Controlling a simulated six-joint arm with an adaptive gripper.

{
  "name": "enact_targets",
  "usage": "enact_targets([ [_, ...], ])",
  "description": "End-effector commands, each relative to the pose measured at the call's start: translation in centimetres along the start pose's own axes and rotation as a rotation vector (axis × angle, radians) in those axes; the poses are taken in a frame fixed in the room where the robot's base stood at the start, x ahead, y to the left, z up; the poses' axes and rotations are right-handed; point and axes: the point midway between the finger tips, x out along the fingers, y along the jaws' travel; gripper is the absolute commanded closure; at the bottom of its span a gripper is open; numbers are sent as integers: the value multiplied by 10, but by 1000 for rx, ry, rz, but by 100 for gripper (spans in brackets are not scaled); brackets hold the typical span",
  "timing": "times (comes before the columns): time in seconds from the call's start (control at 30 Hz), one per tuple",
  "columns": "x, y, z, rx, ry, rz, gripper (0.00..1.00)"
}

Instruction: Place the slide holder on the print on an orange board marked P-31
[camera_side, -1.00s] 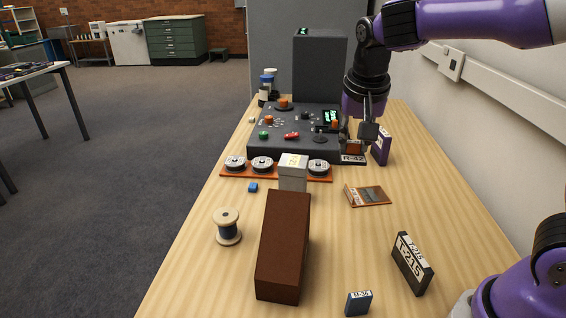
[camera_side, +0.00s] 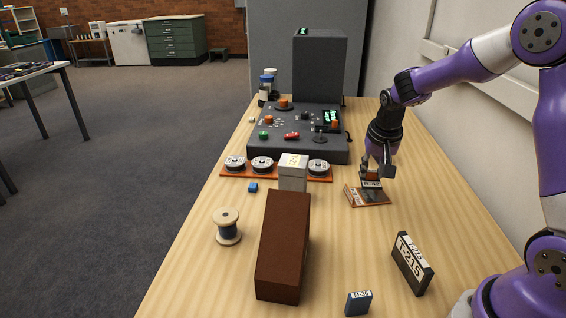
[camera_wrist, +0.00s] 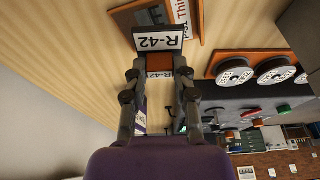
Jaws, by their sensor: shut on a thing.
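The slide holder (camera_side: 371,183), a small dark piece with a white R-42 label, is held by my gripper (camera_side: 377,168), whose fingers are shut on it. In the wrist view its R-42 face (camera_wrist: 158,39) shows just beyond my fingertips (camera_wrist: 158,72). The print on an orange board (camera_side: 370,198) lies flat on the table with a raised left edge. The holder is over the back part of this board and hides some of it; I cannot tell whether it touches. In the wrist view the board (camera_wrist: 200,30) shows partly behind the holder. No P-31 marking is readable.
A grey control console (camera_side: 290,150) stands behind, with an orange rack of reels (camera_side: 242,174) in front. A grey box (camera_side: 293,175), brown block (camera_side: 283,245), wooden spool (camera_side: 227,228) and T-215 box (camera_side: 411,263) stand around.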

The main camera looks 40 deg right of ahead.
Motion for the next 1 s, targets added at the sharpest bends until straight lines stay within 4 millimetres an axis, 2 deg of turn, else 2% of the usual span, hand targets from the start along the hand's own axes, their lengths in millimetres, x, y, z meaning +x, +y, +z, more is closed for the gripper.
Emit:
enact_targets([
  [0.1, 19, 1, 7, -1, -7, 3, 100],
  [0.23, 34, 0, 11, 0, -4, 1, 100],
  [0.63, 39, 0, 13, 0, -2, 1, 100],
  [0.67, 39, 0, 13, 0, -1, 0, 55],
  [0.7, 39, 0, 12, 0, -1, 0, 40],
  [1.0, 39, 0, 12, 0, -1, 1, 40],
])
